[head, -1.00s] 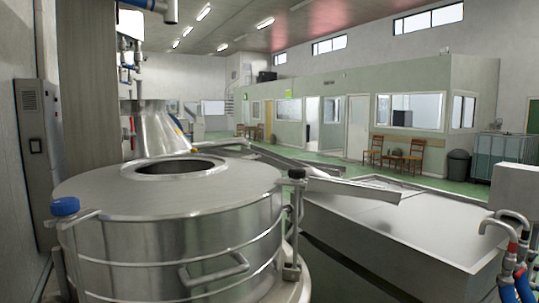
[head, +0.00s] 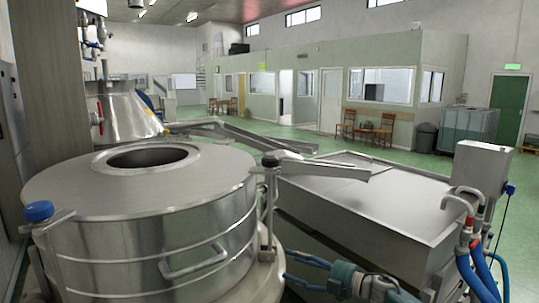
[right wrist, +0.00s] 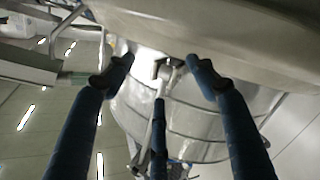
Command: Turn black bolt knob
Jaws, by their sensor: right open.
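The black bolt knob (head: 270,159) caps an upright metal bolt at the right side of the round steel tank (head: 140,200) in the head view. My right gripper (head: 289,266) is low at the bottom middle, right of the tank, below the knob and apart from it. Its blue fingers are spread and empty. My left gripper is not in view.
A blue knob (head: 39,211) sits on the tank's left clamp. A metal chute (head: 315,169) stands just behind the bolt. A wide steel basin (head: 370,205) lies to the right, with a pale box (head: 483,165) beyond it. Green floor is free farther back.

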